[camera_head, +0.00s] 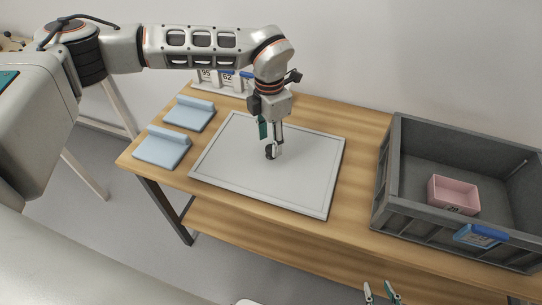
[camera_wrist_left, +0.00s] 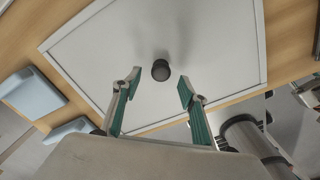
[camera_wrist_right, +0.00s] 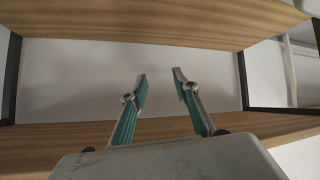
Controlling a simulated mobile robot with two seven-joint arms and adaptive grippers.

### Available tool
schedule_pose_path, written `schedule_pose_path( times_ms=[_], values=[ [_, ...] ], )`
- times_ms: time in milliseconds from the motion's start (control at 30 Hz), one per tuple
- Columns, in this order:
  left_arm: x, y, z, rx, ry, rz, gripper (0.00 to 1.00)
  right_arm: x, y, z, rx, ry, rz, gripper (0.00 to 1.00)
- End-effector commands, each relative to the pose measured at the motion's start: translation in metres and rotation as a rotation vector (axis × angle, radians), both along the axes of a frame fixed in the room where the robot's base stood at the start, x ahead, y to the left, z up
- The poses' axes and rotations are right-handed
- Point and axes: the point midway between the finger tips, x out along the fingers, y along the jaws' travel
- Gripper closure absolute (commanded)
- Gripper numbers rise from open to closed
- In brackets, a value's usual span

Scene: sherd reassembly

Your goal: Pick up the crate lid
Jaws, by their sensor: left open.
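The crate lid (camera_head: 240,180) is a flat light-grey panel with a raised rim, lying on the wooden table. A dark round knob (camera_head: 270,152) stands near its middle; the knob also shows in the left wrist view (camera_wrist_left: 161,70). My left gripper (camera_head: 273,148) is over the lid at the knob, its fingers pointing down. In the left wrist view (camera_wrist_left: 158,85) its fingers are apart, with the knob ahead of and between the tips, and no contact is visible. My right gripper (camera_head: 382,290) is low in front of the table edge; its fingers are apart and empty in the right wrist view (camera_wrist_right: 160,80).
A grey open crate (camera_head: 396,165) with a pink box (camera_head: 454,194) inside and a blue label holder stands at the right. Two light-blue stands (camera_head: 160,150) lie left of the lid. A rack with number cards (camera_head: 227,78) is at the back. A lower shelf (camera_head: 270,245) runs below.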

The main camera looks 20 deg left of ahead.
Motion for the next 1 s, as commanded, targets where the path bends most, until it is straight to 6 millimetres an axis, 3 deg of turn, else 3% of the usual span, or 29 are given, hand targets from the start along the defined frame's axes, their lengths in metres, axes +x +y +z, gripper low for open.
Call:
schedule_pose_path(
  times_ms=[200, 467, 633, 1000],
  values=[
    [-0.001, -0.001, -0.033, 0.0, 0.004, -0.001, 0.57, 0.002, -0.001, -0.003, -0.005, -0.002, 0.001, 0.7],
    [0.0, -0.001, -0.035, -0.001, 0.001, -0.001, 0.57, 0.013, -0.001, 0.005, -0.005, -0.025, 0.0, 0.7],
    [0.0, -0.001, -0.035, -0.001, 0.002, -0.001, 1.0, 0.013, -0.001, 0.006, -0.004, -0.026, 0.0, 0.7],
    [0.0, -0.001, -0.033, -0.001, 0.001, -0.001, 1.0, 0.006, -0.001, 0.001, -0.004, -0.011, 0.001, 0.7]
  ],
)
